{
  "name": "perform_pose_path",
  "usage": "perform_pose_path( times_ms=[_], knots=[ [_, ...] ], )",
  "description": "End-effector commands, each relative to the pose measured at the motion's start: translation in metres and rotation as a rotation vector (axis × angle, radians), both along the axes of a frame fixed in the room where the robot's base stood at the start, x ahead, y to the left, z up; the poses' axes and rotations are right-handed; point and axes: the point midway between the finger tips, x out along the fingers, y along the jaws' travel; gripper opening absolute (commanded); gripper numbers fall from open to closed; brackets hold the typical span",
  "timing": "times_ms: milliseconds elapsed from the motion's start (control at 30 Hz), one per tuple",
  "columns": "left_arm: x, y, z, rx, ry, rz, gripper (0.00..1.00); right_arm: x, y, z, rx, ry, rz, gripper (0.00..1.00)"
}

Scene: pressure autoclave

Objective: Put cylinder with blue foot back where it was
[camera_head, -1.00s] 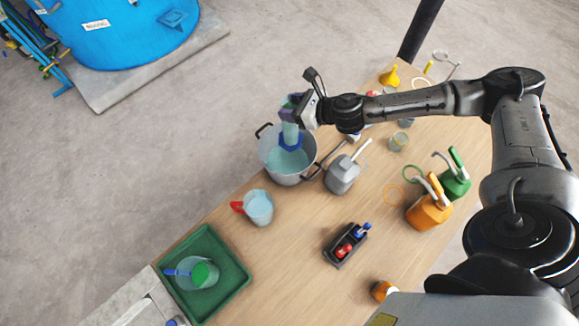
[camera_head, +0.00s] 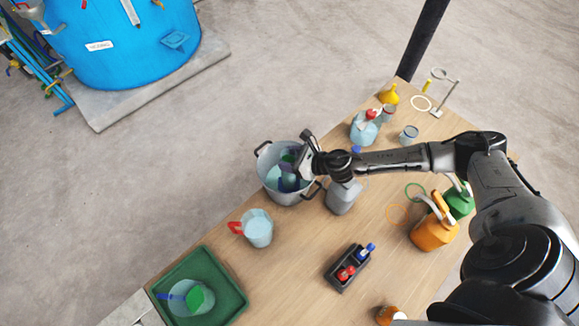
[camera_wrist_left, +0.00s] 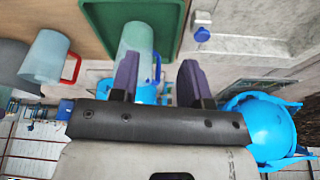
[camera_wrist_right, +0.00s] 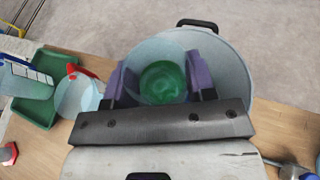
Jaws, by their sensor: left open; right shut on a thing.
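My right gripper (camera_head: 294,164) is shut on the cylinder with blue foot (camera_head: 287,182), inside the mouth of the grey two-handled pot (camera_head: 264,172). In the right wrist view, the purple fingers stand either side of the cylinder (camera_wrist_right: 160,80), seen from above with green inside. The pot wall (camera_wrist_right: 228,65) surrounds it there. I cannot tell whether the foot touches the pot's bottom. My left gripper (camera_wrist_left: 157,78) is open and empty in the left wrist view; a clear beaker with a blue handle (camera_wrist_left: 136,42) shows beyond its fingers.
A red-handled jug (camera_head: 259,229) stands in front of the pot. A grey bottle (camera_head: 341,198) stands close to its right. The green tray (camera_head: 232,292) holds a blue-handled beaker (camera_head: 188,298). A black box with small bottles (camera_head: 347,270) and an orange can (camera_head: 433,232) stand farther right.

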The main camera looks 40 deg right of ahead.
Motion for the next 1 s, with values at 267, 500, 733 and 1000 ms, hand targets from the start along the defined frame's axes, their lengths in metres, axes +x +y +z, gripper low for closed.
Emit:
perform_pose_path(
  times_ms=[267,500,733,1000],
  knots=[
    [0.000,0.003,-0.009,0.009,0.000,-0.006,0.43,0.000,0.001,-0.034,0.001,0.002,-0.001,0.00],
    [0.000,0.004,-0.012,0.012,0.000,-0.009,0.43,0.000,0.000,-0.046,-0.001,0.000,-0.001,0.00],
    [0.000,0.003,-0.012,0.010,0.001,-0.007,0.43,0.000,0.000,-0.046,-0.001,0.000,0.000,0.00],
    [0.000,0.000,-0.017,0.000,0.000,0.000,0.43,0.000,0.000,-0.053,0.000,0.000,0.000,0.00]
  ],
)
